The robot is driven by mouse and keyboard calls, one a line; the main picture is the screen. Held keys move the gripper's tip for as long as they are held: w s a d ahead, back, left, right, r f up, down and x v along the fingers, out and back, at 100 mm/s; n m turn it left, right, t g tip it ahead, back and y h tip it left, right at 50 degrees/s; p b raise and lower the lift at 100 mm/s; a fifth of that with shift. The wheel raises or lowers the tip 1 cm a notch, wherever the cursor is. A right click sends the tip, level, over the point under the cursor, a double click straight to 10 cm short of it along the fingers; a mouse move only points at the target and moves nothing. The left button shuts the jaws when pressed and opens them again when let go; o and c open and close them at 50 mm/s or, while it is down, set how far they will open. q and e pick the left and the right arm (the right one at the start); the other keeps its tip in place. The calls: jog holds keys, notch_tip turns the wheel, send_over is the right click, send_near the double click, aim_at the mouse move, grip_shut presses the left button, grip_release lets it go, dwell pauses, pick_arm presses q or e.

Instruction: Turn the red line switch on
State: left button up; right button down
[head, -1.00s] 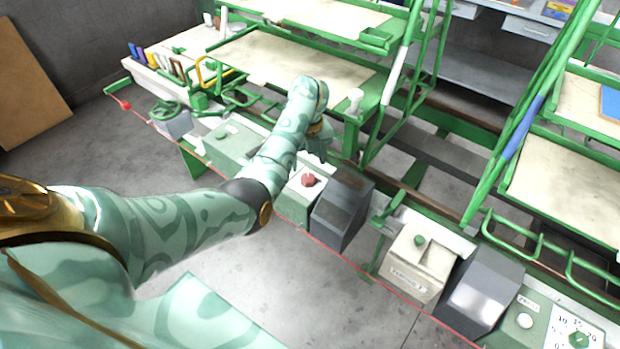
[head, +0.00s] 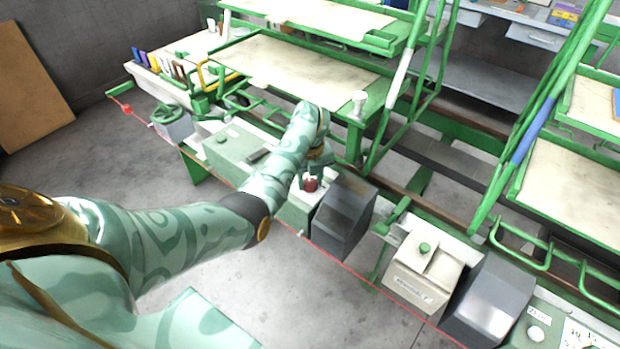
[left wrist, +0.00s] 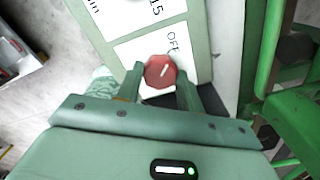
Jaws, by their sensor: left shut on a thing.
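The red line switch (head: 310,184) is a red knob on top of a pale green box (head: 296,212). In the left wrist view the red knob (left wrist: 160,71) has a white mark that tilts up to the right, and the label "OFF" is printed just above it. My left gripper (left wrist: 160,82) has one finger on each side of the knob and is shut on it. In the head view my left gripper (head: 313,178) points down onto the knob from above and partly hides it. My right gripper is not in view.
A dark grey angled box (head: 343,217) stands just right of the switch box. Farther right is a cream box with a green button (head: 425,248). Green-framed shelves (head: 300,68) rise behind. Open concrete floor (head: 270,290) lies in front.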

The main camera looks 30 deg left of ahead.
pick_arm(q)
jog(key=shift+m, duration=0.3)
jog(key=m+p, duration=0.1)
jog(key=m, duration=0.3)
jog(key=shift+r, duration=0.1)
jog(key=m+p, duration=0.1)
jog(key=m, duration=0.4)
jog(key=shift+p, duration=0.3)
jog(key=m+p, duration=0.1)
jog(key=m, duration=0.3)
jog(key=shift+m+p, duration=0.55)
jog(key=shift+m, duration=1.55)
jog(key=o, duration=1)
